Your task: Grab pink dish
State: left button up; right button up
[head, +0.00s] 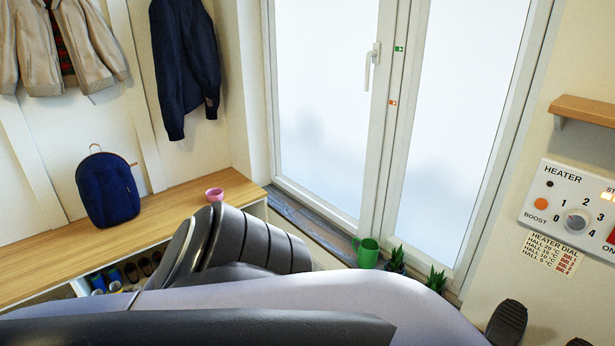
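The pink dish (214,195) is a small round cup-like dish. It stands upright on the right end of the wooden bench top, close to the front edge. I see no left gripper fingers. Two dark shapes at the lower right edge, one of them ribbed, may be my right fingertips, but I cannot tell. Nothing is seen holding the dish.
A navy backpack (108,189) stands on the bench (170,208) left of the dish. Shoes (131,272) sit in the cubbies below. A green mug (367,252) and small plants (436,279) are by the window. A heater panel (575,212) and wooden shelf (584,109) are at right.

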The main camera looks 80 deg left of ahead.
aim_at(213, 194)
jog(key=u, duration=3.2)
jog(key=i+j+z, duration=0.4)
jog(key=i+j, duration=0.4)
jog(key=i, duration=0.35)
jog(key=i+j+z, duration=0.4)
jog(key=i+j, duration=0.8)
jog(key=i, duration=0.25)
jog(key=i+j+z, duration=0.1)
jog(key=i, duration=0.2)
